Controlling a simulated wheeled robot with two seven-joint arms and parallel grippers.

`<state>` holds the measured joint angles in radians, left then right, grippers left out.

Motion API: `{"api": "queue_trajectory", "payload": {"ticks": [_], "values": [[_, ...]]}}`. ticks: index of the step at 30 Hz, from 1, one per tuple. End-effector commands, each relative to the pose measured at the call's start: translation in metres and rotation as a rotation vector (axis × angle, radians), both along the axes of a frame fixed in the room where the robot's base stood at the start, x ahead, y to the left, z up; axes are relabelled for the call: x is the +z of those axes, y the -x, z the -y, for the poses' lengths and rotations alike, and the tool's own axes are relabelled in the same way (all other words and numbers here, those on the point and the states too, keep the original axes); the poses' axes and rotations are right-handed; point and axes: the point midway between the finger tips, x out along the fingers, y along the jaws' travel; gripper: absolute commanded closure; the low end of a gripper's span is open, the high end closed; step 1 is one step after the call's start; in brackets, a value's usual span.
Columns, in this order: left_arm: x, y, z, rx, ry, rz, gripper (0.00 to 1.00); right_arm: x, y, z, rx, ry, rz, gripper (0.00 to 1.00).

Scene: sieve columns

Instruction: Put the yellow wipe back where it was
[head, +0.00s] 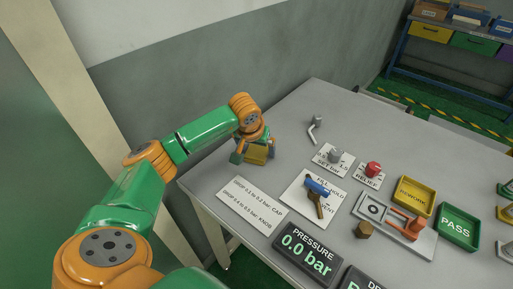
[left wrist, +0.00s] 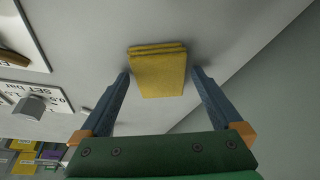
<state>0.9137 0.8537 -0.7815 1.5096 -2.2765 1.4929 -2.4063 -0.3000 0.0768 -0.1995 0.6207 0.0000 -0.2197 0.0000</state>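The yellow wipe (left wrist: 158,72) is a folded block on the grey table, between the two blue fingers of my left gripper (left wrist: 160,78) in the left wrist view. A small gap shows on each side of it, so the fingers look open and not pressed on it. In the head view the left gripper (head: 256,146) is low at the table's far left part, and the wipe (head: 257,156) shows partly hidden beneath it. My right gripper is not in view.
A white text card (head: 252,203) lies in front of the wipe. To the right are a blue-handled valve (head: 317,187), a red knob (head: 373,168), a yellow rework tray (head: 414,196) and a green pass tray (head: 458,226). A bent metal piece (head: 315,130) lies farther back. The wall is close behind.

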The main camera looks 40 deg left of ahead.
Motion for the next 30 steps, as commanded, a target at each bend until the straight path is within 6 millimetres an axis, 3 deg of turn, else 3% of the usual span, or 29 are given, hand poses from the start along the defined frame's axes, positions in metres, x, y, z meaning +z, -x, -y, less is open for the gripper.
{"api": "queue_trajectory", "payload": {"ticks": [8, 21, 30], "values": [[0.008, 0.001, 0.0, 0.0, 0.001, 0.001, 0.0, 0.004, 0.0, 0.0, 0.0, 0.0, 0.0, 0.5], [0.102, 0.038, 0.012, 0.0, 0.0, 0.004, 0.0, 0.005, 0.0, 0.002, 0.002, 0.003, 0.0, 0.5], [0.115, 0.044, 0.014, 0.0, 0.0, 0.0, 0.0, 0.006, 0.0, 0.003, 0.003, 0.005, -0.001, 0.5]]}}
